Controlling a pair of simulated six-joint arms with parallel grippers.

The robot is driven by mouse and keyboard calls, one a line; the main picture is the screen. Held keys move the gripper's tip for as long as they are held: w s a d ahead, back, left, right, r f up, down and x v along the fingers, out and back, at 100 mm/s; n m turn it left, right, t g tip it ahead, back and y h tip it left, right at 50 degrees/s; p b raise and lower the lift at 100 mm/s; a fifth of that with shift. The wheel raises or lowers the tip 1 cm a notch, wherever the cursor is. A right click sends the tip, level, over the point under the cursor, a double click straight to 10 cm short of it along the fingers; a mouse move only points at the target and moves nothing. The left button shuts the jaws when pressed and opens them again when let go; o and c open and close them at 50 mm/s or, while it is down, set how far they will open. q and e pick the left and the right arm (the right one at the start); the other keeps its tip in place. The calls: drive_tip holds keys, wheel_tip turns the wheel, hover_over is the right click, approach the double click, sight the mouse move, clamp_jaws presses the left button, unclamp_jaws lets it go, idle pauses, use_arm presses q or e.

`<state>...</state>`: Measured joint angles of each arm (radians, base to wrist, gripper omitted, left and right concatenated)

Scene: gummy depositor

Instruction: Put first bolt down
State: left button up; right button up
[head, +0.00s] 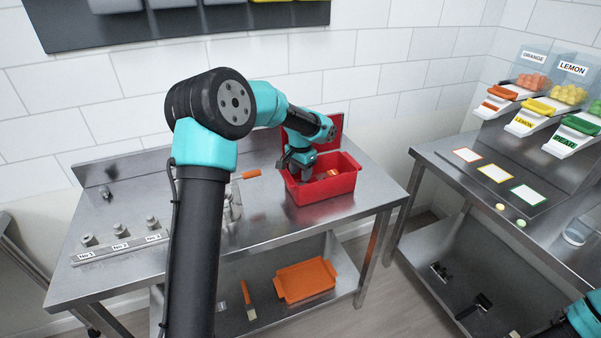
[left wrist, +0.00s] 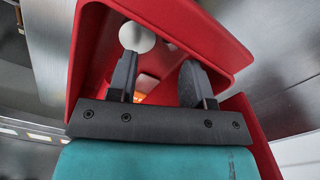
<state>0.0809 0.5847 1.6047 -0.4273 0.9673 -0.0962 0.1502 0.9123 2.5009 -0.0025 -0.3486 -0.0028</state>
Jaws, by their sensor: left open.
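Bolt-like metal pieces stand upright on a labelled strip (head: 122,246) at the left of the steel table. One (head: 88,240) is by the label No 1, another (head: 120,230) by No 2 and a third (head: 152,221) by No 3. My left gripper (head: 300,175) points down into the open red toolbox (head: 330,192). The left wrist view shows its two fingers (left wrist: 157,85) apart, with the red box walls (left wrist: 215,35) around them and no bolt between them. My right gripper is out of view; only a piece of my right arm shows at the lower right corner.
An orange-handled tool (head: 251,174) lies behind a clear container (head: 232,205) on the table. An orange tray (head: 305,280) is on the lower shelf. A second steel table on the right carries candy dispensers (head: 533,117) and coloured cards (head: 496,173).

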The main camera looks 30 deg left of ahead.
use_arm(q)
wheel_tip(320, 180, up, 13)
idle(0.5)
idle(0.3)
